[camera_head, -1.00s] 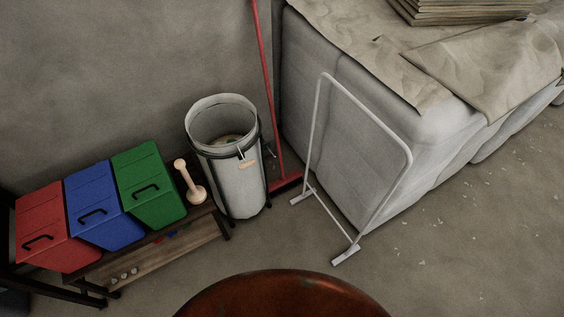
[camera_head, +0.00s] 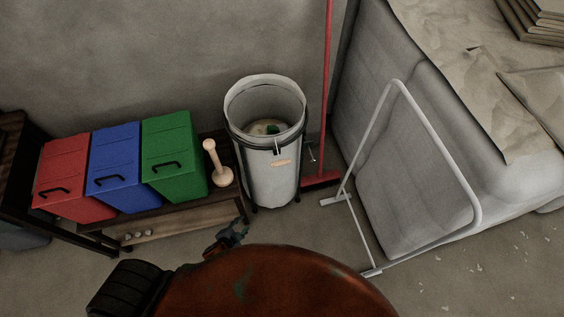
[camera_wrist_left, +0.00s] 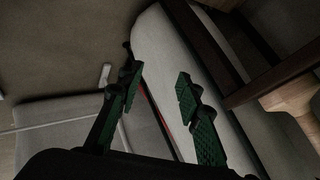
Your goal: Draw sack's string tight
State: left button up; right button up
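The sack (camera_head: 268,185) is a whitish, open-topped bag hung upright in a dark stand against the wall. Its mouth is wide open, with something pale and green inside. A short string (camera_head: 276,147) with an orange-tan tag (camera_head: 281,163) hangs at its front, just below the rim. My left gripper (camera_head: 232,236) is below and left of the sack, apart from it in the head view. In the left wrist view the left gripper (camera_wrist_left: 157,87) is open, its green-padded fingers apart and empty. A pale surface, likely the sack (camera_wrist_left: 160,40), lies beyond them. My right gripper is not in view.
A wooden pestle-like piece (camera_head: 219,165) stands on the low shelf (camera_head: 190,217) beside red (camera_head: 75,180), blue (camera_head: 115,168) and green (camera_head: 173,155) bins. A red broom (camera_head: 326,100) and a white metal frame (camera_head: 472,205) stand right of the sack, before a covered grey block (camera_head: 400,180).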

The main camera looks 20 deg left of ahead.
pick_arm(q)
jog(key=w+d+r+m+t+h+b, duration=0.1)
jog(key=w+d+r+m+t, duration=0.15)
jog(key=w+r, duration=0.35)
jog(key=w+d+r+m+t+b, duration=0.1)
jog(key=w+d+r+m+t, duration=0.15)
jog(key=r, duration=0.65)
jog(key=m+t+h+b, duration=0.2)
jog(key=m+t, duration=0.1)
send_near(280, 163)
jog(key=w+f, duration=0.1)
jog(key=w, duration=0.2)
jog(key=shift+w+d+r, duration=0.1)
jog(key=shift+w+d, duration=0.2)
jog(key=shift+d, duration=0.05)
jog(key=x, duration=0.5)
jog(key=shift+w, duration=0.4)
jog(key=shift+w+f, duration=0.25)
jog(key=shift+w+d, duration=0.1)
jog(key=shift+w, duration=0.1)
jog(key=c, duration=0.5)
grip_shut()
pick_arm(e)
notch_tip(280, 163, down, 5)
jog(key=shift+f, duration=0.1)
